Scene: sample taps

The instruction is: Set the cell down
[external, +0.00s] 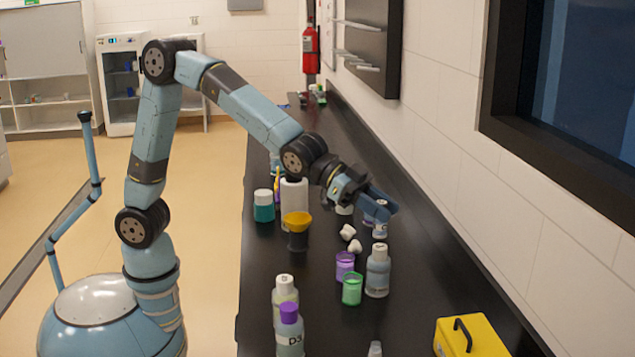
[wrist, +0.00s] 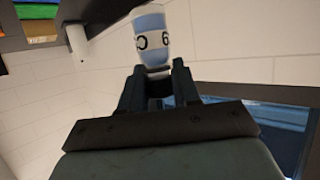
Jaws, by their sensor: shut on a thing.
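The cell (wrist: 150,40) is a small pale container with a light blue band and black markings partly reading "6". In the wrist view it stands out beyond my gripper (wrist: 158,88), whose two fingers are shut on its near end. In the external view my gripper (external: 380,212) is over the black counter, on its wall side. A small pale container (external: 380,231) shows at the fingers there, mostly covered by them. I cannot tell from this view whether its base touches the counter.
A dark cup with yellow funnel (external: 297,230) stands farther left. A yellow case (external: 470,337) is at front right.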

